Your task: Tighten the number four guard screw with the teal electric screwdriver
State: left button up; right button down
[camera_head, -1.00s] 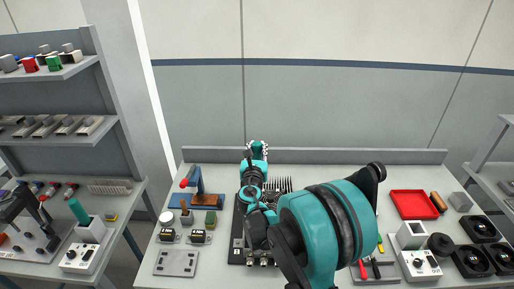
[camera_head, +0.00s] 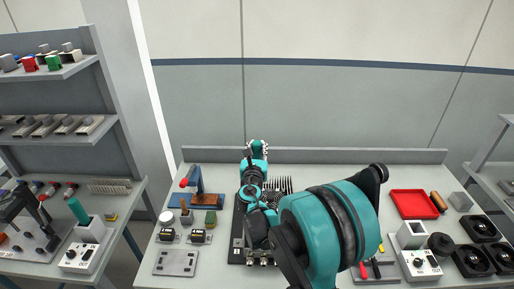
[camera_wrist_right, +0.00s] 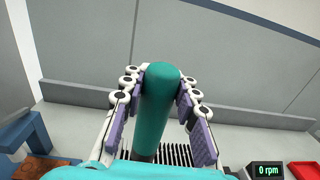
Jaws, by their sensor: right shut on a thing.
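My right gripper (camera_head: 257,150) is at the back of the bench, above the dark finned part (camera_head: 280,184). In the right wrist view, the purple-padded fingers of my right gripper (camera_wrist_right: 160,100) are shut on the teal screwdriver (camera_wrist_right: 155,112), whose thick round body stands between them. Its lower end goes down out of sight, in front of the dark fins (camera_wrist_right: 180,154). In the head view my own arm hides most of the tool. I cannot make out the guard screws or their numbers. My left gripper is not in view.
A display (camera_wrist_right: 268,170) reads 0 rpm. A blue stand (camera_head: 196,188), a grey plate (camera_head: 177,263) and small parts lie left of my arm. A red tray (camera_head: 413,204), a white control box (camera_head: 420,264) and black fans (camera_head: 471,260) are at the right.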

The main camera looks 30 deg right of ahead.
jog(key=shift+f+b, duration=0.65)
dwell(0.8)
jog(key=shift+r, duration=0.15)
